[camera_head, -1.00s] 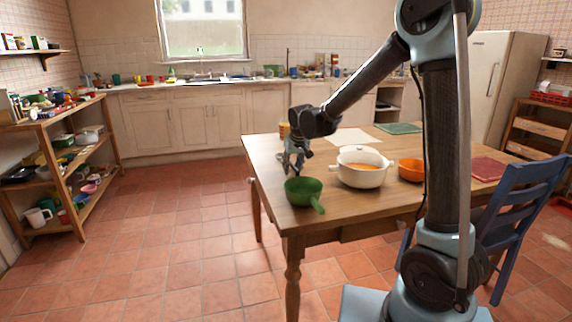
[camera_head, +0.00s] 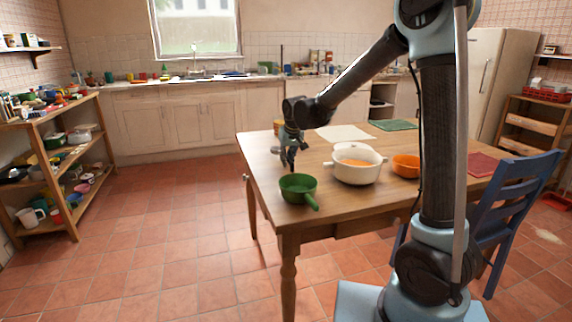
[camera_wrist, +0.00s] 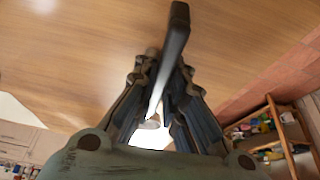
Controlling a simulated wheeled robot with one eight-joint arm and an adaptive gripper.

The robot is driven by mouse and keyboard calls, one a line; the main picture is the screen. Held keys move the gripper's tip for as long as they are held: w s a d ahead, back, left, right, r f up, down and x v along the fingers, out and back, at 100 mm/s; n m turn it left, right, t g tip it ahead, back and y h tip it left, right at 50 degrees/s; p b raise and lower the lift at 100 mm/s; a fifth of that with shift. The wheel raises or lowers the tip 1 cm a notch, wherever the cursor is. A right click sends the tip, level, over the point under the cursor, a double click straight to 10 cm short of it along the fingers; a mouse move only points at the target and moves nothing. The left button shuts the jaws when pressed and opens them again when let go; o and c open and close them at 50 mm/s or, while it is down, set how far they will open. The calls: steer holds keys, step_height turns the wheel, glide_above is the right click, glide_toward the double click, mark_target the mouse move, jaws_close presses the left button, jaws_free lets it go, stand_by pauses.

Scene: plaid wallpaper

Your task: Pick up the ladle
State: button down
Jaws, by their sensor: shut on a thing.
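The ladle (camera_wrist: 177,35) shows in the wrist view as a dark handle with a pale shaft running down between the fingers. My gripper (camera_wrist: 160,85) is shut on it. In the head view my gripper (camera_head: 289,152) is over the left part of the wooden table (camera_head: 345,205), behind the green pan. The ladle is too small there to make out clearly; a grey shape beside the fingers may be part of it. The ladle's lower end is mostly hidden by the fingers in the wrist view.
A green pan (camera_head: 298,190) with its handle toward the front stands near the table's front left corner. A white pot (camera_head: 357,174) and an orange bowl (camera_head: 406,166) stand to its right. A blue chair (camera_head: 515,205) is at the right. Floor left of the table is clear.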

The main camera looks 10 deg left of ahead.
step_height(320, 180, up, 26)
stand_by(0.3)
stand_by(0.7)
